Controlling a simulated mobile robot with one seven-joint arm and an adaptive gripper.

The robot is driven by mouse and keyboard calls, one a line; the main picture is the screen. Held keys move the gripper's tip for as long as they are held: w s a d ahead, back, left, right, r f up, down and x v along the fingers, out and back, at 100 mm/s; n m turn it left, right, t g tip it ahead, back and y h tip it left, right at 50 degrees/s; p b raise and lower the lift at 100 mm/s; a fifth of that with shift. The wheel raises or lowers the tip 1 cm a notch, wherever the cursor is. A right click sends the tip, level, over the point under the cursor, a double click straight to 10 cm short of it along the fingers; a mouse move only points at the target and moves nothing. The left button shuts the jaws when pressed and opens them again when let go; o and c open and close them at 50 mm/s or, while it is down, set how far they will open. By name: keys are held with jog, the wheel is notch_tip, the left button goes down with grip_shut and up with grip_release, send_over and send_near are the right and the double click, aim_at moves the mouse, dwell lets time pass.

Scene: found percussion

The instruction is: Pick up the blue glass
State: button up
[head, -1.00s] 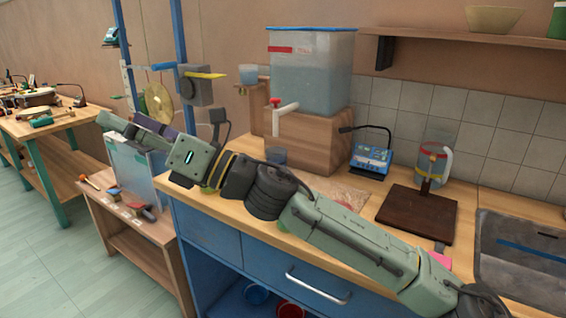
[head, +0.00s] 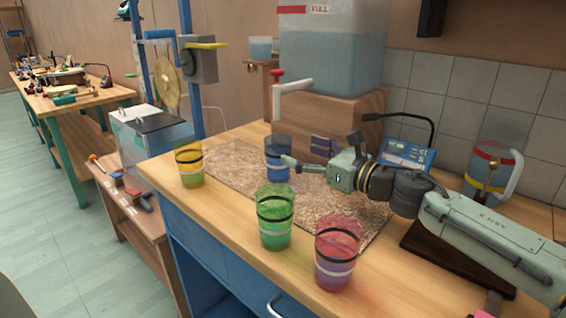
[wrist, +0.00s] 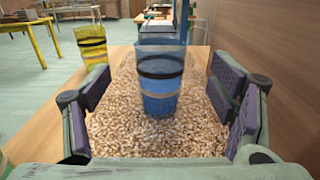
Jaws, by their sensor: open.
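The blue glass (head: 278,160) stands upright on a speckled cork-like mat (head: 240,175), below the tap of the water tank. It has a dark band and a pale band. In the wrist view the blue glass (wrist: 160,85) stands ahead, roughly centred between the spread fingers. My gripper (wrist: 165,110) is open and empty. In the head view my gripper (head: 305,158) is just right of the glass, its fingers pointing left toward it. In that view I cannot tell whether a finger touches the glass.
A yellow glass (head: 188,164), a green glass (head: 274,217) and a red-purple glass (head: 335,253) stand on the counter around the mat. The water tank (head: 330,50) sits on a wooden block (head: 340,115) behind. A blue meter (head: 405,154) and a pitcher (head: 493,170) stand at right.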

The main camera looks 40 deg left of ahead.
aim_at(269, 137)
jog(key=a, duration=0.3)
jog(key=shift+w+r, duration=0.1)
jog(key=a, duration=0.1)
jog(key=a+p, duration=0.1)
jog(key=a, duration=0.1)
jog(key=a+p, duration=0.1)
jog(key=shift+w+a+r, duration=0.15)
jog(key=shift+w+r, duration=0.05)
jog(key=shift+r, duration=0.15)
jog(key=shift+a+f, duration=0.1)
jog(key=shift+a, duration=0.3)
jog(key=shift+w, duration=0.1)
grip_shut()
